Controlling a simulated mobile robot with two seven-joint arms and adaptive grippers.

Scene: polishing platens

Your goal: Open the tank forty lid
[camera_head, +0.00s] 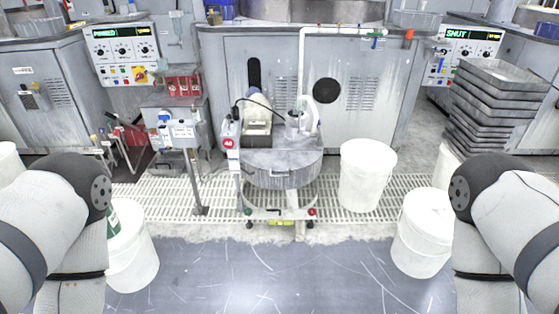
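Tank forty (285,180) is a round grey drum on a wheeled stand in the middle of the head view. A red tag (231,142) reading 40 is on the post at its left. Its flat grey lid (290,160) appears to lie level across the top, shut. White equipment with a dark hose (257,108) stands at the back of the tank top. Any lid handle is too small to make out. My two arms show at the lower left and lower right, away from the tank. Neither gripper is in view.
White buckets stand right of the tank (367,175), at front right (424,235) and at front left (132,250). A grey control box on a post (180,132) is left of the tank. Stacked trays (495,105) are at right. The floor in front is clear.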

